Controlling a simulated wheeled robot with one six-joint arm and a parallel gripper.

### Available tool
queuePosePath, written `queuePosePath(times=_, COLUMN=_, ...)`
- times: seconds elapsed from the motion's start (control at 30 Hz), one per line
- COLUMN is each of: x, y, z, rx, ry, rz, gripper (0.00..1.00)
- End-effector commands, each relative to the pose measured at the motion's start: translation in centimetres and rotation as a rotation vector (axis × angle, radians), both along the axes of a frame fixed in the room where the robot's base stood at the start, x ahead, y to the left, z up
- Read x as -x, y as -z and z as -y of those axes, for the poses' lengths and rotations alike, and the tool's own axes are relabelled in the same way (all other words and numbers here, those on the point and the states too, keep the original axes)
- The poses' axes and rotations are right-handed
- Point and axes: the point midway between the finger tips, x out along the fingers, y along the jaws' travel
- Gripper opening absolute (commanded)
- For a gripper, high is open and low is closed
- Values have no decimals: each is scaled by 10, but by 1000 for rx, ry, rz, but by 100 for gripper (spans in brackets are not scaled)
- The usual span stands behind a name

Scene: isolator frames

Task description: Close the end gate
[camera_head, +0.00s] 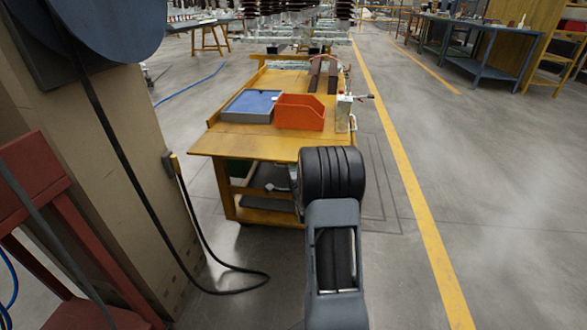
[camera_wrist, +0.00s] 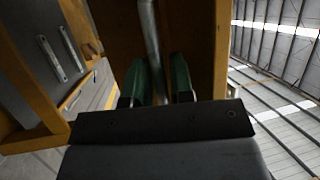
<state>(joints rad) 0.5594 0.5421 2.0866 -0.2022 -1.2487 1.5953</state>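In the head view my arm reaches to the near right corner of a yellow workbench (camera_head: 228,142); my gripper is hidden behind my own arm there. In the wrist view the two green fingers of my gripper (camera_wrist: 164,80) stand apart. A grey metal tube (camera_wrist: 150,35) runs down between them, closer to the left finger; I cannot tell whether it touches. Behind it is an orange-yellow panel (camera_wrist: 195,40). I cannot make out which part is the end gate, nor whether it stands open.
An orange bin (camera_head: 298,113) and a blue-lidded tray (camera_head: 249,105) sit on the bench. A beige cabinet (camera_head: 105,150) with a hanging black cable (camera_head: 200,235) stands at left. The floor right of the yellow line (camera_head: 415,195) is clear up to the blue table (camera_head: 480,55).

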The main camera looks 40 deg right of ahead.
Motion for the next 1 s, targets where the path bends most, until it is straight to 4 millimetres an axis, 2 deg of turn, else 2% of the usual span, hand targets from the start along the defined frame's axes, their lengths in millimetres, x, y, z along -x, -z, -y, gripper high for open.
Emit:
queuePosePath(times=0.03, x=0, y=0, z=0, rx=0, ry=0, rz=0, gripper=20)
queuePosePath(times=0.23, x=0, y=0, z=0, rx=0, ry=0, rz=0, gripper=1)
queuePosePath(times=0.27, x=0, y=0, z=0, rx=0, ry=0, rz=0, gripper=0)
queuePosePath(times=0.67, x=0, y=0, z=-1, rx=0, ry=-1, rz=0, gripper=0)
queuePosePath(times=1.0, x=-3, y=-13, z=-14, rx=2, ry=-21, rz=2, gripper=0)
